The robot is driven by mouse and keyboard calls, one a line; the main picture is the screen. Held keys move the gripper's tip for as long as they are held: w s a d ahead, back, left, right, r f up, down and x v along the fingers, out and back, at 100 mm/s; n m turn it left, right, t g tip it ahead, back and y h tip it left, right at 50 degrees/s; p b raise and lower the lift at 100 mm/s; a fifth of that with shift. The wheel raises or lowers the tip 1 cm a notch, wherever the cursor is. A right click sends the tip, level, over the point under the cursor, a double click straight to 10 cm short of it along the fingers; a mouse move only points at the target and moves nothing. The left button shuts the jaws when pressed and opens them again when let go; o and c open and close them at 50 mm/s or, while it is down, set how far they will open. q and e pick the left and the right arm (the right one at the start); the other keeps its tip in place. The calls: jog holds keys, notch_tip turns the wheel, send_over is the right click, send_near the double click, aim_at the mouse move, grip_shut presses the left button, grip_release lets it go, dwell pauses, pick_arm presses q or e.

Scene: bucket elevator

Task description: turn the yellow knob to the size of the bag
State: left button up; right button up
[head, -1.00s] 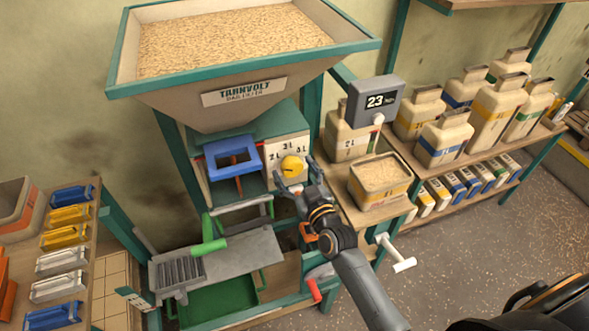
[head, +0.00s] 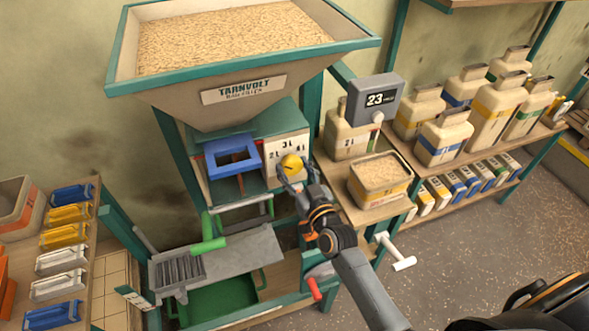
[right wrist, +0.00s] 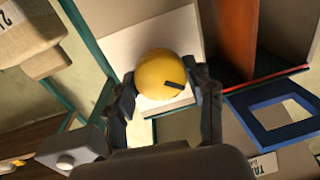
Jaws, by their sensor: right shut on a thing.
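The round yellow knob (head: 292,163) sits on a pale dial plate (head: 277,148) marked 2L, 3L and 4L, on the front of the hopper machine. My right gripper (head: 291,175) is shut on the knob from the front and below. In the right wrist view the knob (right wrist: 158,72) lies between the two dark fingers, with a short black mark on its face toward the right. Which size the mark points at is hard to tell. A tan bag (head: 347,138) labelled 2L stands right of the dial. My left gripper is not in view.
A blue square frame (head: 233,158) is just left of the dial. A green-handled lever (head: 208,245) and a red handle (head: 314,289) are below. A scale display (head: 376,98) reads 23. An open grain container (head: 380,178) stands on the right bench.

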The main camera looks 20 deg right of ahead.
jog(key=m, duration=0.5)
jog(key=shift+f+m+b, duration=0.1)
jog(key=shift+m+b, duration=0.2)
jog(key=shift+b, duration=0.05)
jog(key=m, duration=0.5)
jog(key=shift+m+t+h+b, duration=0.4)
jog(key=m, duration=0.6)
jog(key=shift+h+b, duration=0.3)
jog(key=shift+h, duration=0.1)
jog(key=m, duration=0.5)
jog(key=shift+a+m+h, duration=0.1)
jog(key=shift+m+h, duration=0.2)
jog(key=shift+m, duration=0.1)
jog(key=o, duration=1.2)
jog(key=shift+c, duration=0.2)
jog(key=shift+s+f, duration=0.1)
jog(key=shift+s, duration=0.1)
jog(key=s, duration=1.1)
jog(key=shift+s+f, duration=0.3)
jog(key=shift+f, duration=0.05)
